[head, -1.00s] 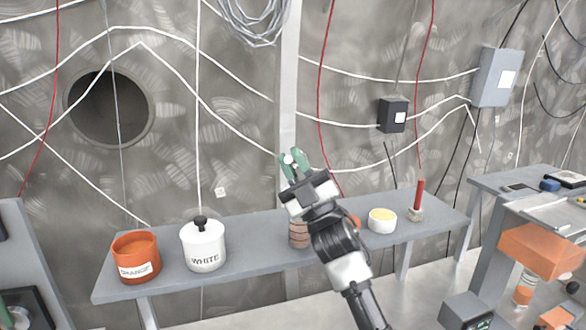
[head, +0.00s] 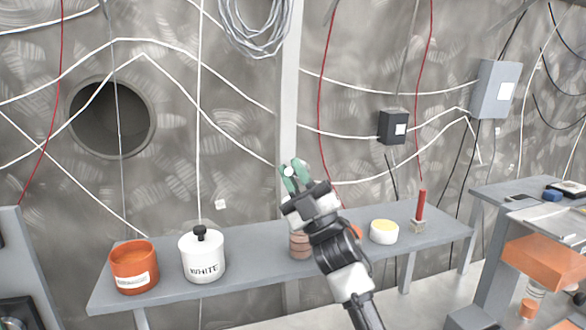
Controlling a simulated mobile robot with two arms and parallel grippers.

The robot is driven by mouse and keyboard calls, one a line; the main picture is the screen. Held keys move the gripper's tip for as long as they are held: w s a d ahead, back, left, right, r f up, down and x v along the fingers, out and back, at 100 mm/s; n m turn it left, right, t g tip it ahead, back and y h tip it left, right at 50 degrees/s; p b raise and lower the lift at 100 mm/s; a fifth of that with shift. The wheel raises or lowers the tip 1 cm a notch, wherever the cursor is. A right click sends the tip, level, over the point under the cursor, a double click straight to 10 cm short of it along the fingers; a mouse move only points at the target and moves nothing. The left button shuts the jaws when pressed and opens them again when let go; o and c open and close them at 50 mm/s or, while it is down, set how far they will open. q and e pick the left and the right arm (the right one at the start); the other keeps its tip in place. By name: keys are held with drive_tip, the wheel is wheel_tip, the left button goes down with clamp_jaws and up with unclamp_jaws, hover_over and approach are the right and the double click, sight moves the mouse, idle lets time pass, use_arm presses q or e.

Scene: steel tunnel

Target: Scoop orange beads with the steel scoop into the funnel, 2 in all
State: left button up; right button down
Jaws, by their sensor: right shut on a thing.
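The orange pot (head: 134,270) stands open at the left end of the grey shelf, with a pale label and an orange inside; single beads are too small to tell. My right gripper (head: 294,174) is raised over the middle of the shelf, well to the right of the pot. Its green fingers are shut on a small pale, round-ended thing (head: 289,171). This may be part of the steel scoop; the rest is hidden by the gripper. An orange block-like body (head: 545,258) is at the right; I cannot tell whether it is the funnel. My left gripper is out of view.
A lidded white pot (head: 203,258) stands right of the orange pot. A brownish ribbed jar (head: 300,245), partly hidden by my arm, a white bowl with yellow contents (head: 384,232) and a red stick in a holder (head: 420,210) follow on the shelf (head: 250,262). Cables hang along the wall.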

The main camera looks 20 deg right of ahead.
drive_tip(key=shift+w+d+r+m+t+h+p, duration=0.1)
drive_tip(key=shift+w+r+m+t+h+p, duration=0.3)
drive_tip(key=shift+m+h+p, duration=1.2)
drive_tip(key=shift+w+d+r+m+t+h+p, duration=0.15)
drive_tip(key=shift+r+m+t+h+p, duration=0.4)
drive_tip(key=shift+m+h+p, duration=1)
drive_tip(key=shift+w+d+r+m+t+h+p, duration=0.15)
drive_tip(key=shift+r+m+t+h+p, duration=0.35)
drive_tip(key=shift+m+h+p, duration=1.05)
drive_tip(key=shift+w+r+h+p, duration=0.1)
drive_tip(key=shift+r+h+p, duration=0.3)
drive_tip(key=shift+w+r+m+g+h, duration=0.1)
drive_tip(key=shift+r+m+g+h, duration=0.2)
drive_tip(key=shift+m+h, duration=0.35)
drive_tip(key=shift+w+d+r+m+g+h, duration=0.2)
drive_tip(key=shift+r+m+g+h, duration=0.15)
drive_tip(key=shift+m+h, duration=0.55)
drive_tip(key=w+m+g, duration=0.1)
drive_tip(key=d+m+h, duration=0.1)
drive_tip(key=w+r+m+g+h, duration=0.1)
drive_tip(key=m, duration=0.1)
drive_tip(key=shift+w+d+g, duration=0.15)
drive_tip(key=shift+w+g, duration=0.15)
drive_tip(key=w+m+g, duration=0.1)
drive_tip(key=w+d+r+g+h, duration=0.1)
drive_tip(key=m+g, duration=0.1)
drive_tip(key=shift+w+d+r+m, duration=0.2)
drive_tip(key=shift+w+d+m, duration=0.05)
drive_tip(key=shift+w+m, duration=0.15)
drive_tip(key=shift+r, duration=1.85)
